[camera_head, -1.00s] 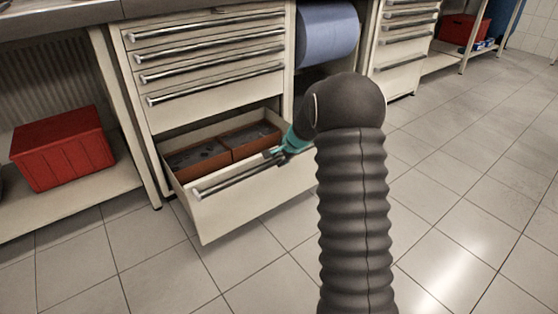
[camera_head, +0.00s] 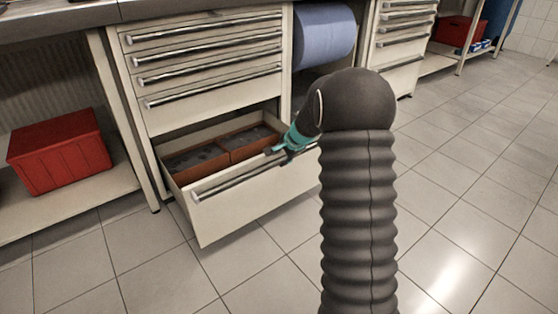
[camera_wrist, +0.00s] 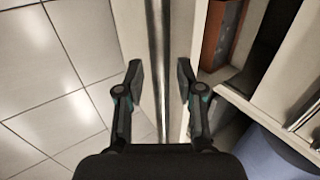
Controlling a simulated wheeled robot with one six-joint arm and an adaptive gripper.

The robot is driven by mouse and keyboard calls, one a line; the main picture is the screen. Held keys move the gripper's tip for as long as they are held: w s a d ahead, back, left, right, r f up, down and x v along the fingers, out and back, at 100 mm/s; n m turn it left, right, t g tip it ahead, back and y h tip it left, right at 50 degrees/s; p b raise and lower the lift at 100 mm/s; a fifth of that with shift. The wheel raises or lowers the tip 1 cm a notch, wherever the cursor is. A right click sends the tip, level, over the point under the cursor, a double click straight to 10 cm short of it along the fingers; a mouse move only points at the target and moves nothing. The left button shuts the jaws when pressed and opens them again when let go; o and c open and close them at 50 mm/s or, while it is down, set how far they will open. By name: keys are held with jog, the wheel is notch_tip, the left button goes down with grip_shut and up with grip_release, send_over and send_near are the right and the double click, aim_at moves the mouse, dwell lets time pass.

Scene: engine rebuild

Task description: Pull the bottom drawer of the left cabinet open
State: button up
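The left cabinet (camera_head: 215,97) stands with its bottom drawer (camera_head: 235,212) pulled well out and its upper drawers shut. The drawer's long metal handle (camera_head: 229,184) runs along the top of its front. My gripper (camera_head: 275,152) is at the right part of this handle in the head view. In the wrist view my gripper (camera_wrist: 160,75) has its two fingers apart, one on each side of the handle bar (camera_wrist: 158,45), with a visible gap on both sides. The fingers are open and hold nothing. My arm hides the drawer's right end in the head view.
Two brown bins (camera_head: 197,162) with grey contents lie in the drawer. A red crate (camera_head: 60,150) sits on the low shelf at left. A blue roll (camera_head: 325,35) hangs right of the cabinet. The tiled floor in front is clear.

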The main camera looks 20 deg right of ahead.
jog(key=v, duration=0.8)
jog(key=shift+s+r, duration=0.2)
jog(key=shift+r, duration=0.05)
jog(key=s+a+n+g+p, duration=0.1)
jog(key=s+a+n+g, duration=0.15)
jog(key=s, duration=0.35)
jog(key=s+a+n+g, duration=0.1)
jog(key=s+n, duration=0.3)
jog(key=s, duration=0.3)
jog(key=s+a+r+n+t+h+p, duration=0.1)
jog(key=s+a+r+n+p, duration=0.3)
jog(key=s+r, duration=0.5)
jog(key=s+a+r+n+t+h+p, duration=0.1)
jog(key=s+a+r+n+p, duration=0.3)
jog(key=s+r, duration=0.5)
jog(key=s+a, duration=0.2)
jog(key=s, duration=0.5)
jog(key=shift+s+r+t, duration=0.2)
jog(key=shift+r+t, duration=0.15)
